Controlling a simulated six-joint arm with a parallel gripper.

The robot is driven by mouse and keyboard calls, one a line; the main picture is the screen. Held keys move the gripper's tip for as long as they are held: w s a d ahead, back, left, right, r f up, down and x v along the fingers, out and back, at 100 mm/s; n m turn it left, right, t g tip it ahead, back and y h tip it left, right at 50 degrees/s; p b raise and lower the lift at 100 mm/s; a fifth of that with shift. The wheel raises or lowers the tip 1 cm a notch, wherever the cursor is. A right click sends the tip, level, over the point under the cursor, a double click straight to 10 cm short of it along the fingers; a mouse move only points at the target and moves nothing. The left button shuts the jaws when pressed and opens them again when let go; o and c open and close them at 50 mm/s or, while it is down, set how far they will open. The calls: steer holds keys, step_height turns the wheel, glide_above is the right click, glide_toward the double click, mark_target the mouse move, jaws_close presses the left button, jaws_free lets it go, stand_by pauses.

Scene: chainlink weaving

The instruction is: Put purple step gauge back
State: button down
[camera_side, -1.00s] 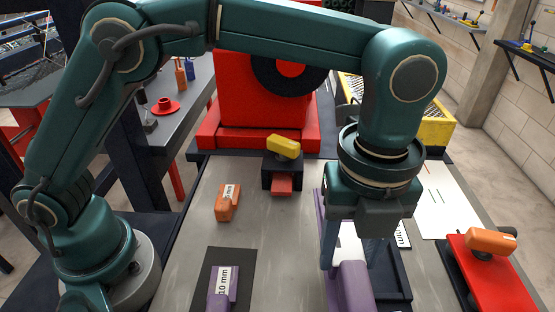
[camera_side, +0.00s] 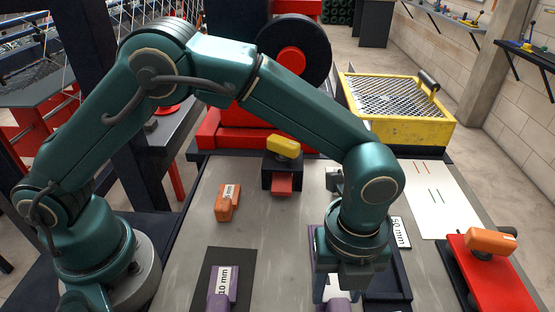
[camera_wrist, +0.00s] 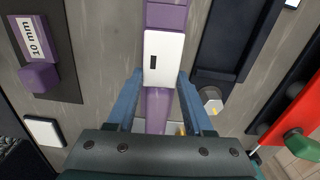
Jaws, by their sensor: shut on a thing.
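The purple step gauge (camera_wrist: 157,105) is a long purple bar with a white label, running up the middle of the wrist view. My gripper (camera_wrist: 160,76) has one blue finger on each side of it and is shut on it. In the side view my gripper (camera_side: 338,285) points down low at the front of the table. There, my wrist and the frame's lower edge hide most of the gauge. I cannot tell whether the gauge touches the table.
A purple 10 mm block (camera_side: 221,290) lies on a dark mat (camera_side: 243,262) to the left. A dark tray (camera_side: 390,285) is close on the right, beside a 50 mm label (camera_side: 401,233). An orange block (camera_side: 227,203) and a yellow-topped stand (camera_side: 283,172) are farther back.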

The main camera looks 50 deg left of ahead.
mark_target(333, 287)
steer(key=shift+f, duration=0.15)
steer(key=shift+c, duration=1.4)
jaws_free()
steer(key=shift+f, duration=0.1)
steer(key=shift+n, duration=0.6)
steer(key=r, duration=0.4)
steer(key=a+r, duration=0.1)
steer(key=r, duration=0.1)
steer(key=shift+w+r, duration=0.2)
steer(key=shift+r, duration=0.05)
steer(key=a+r+n+t+h, duration=0.1)
steer(key=a+r+n+t, duration=0.1)
steer(key=a+r+n, duration=0.6)
steer(key=s+a+n+t, duration=0.1)
steer(key=s+a+n, duration=0.3)
steer(key=a+n, duration=0.2)
steer(key=s+a+n+t+y, duration=0.1)
steer(key=s+a+n, duration=0.3)
steer(key=n, duration=0.7)
steer(key=shift+s+a+f+t, duration=0.15)
steer(key=shift+s+a+t, duration=0.1)
steer(key=shift+a+t, duration=0.8)
